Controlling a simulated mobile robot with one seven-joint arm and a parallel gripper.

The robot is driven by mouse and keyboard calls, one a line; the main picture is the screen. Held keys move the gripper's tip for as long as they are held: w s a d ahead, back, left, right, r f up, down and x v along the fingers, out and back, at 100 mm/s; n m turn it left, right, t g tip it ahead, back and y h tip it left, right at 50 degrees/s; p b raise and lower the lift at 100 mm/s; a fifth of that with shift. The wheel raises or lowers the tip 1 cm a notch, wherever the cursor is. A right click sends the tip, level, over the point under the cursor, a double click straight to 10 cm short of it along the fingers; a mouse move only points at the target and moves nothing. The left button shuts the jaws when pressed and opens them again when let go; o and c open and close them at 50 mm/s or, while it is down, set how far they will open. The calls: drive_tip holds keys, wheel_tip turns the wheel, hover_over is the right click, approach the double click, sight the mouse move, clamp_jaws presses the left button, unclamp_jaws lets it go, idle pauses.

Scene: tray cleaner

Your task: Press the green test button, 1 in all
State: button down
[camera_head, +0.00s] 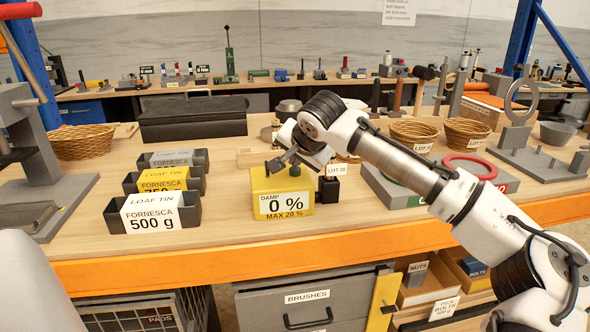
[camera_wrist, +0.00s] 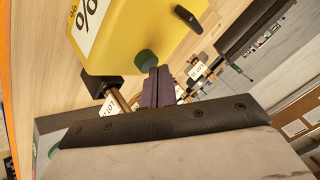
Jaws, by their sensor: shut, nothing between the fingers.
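A yellow damp meter (camera_head: 262,187) stands on the bench, its display reading "0 %" above "MAX 20 %". Its green button (camera_head: 295,171) is on the top, right of centre. In the wrist view the meter's yellow body (camera_wrist: 130,35) fills the upper middle, with the green button (camera_wrist: 145,60) at its edge. My gripper (camera_head: 277,164) is over the top of the meter. In the wrist view my gripper (camera_wrist: 159,71) is shut and empty, its tips close beside the button. I cannot tell whether they touch it.
Loaf tins (camera_head: 160,213) stand left of the meter. A grey tray (camera_head: 393,193) with rings lies further right. A dark knob (camera_wrist: 188,18) sticks out of the meter in the wrist view. Bare bench lies in front.

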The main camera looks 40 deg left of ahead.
sight(296, 171)
drive_tip(key=shift+f, duration=0.3)
idle(0.5)
drive_tip(key=shift+r, duration=0.1)
drive_tip(key=shift+r+p, duration=0.55)
drive_tip(key=shift+r, duration=0.25)
wheel_tip(296, 171, up, 5)
drive_tip(key=p, duration=0.4)
drive_tip(key=shift+r, duration=0.1)
idle(0.6)
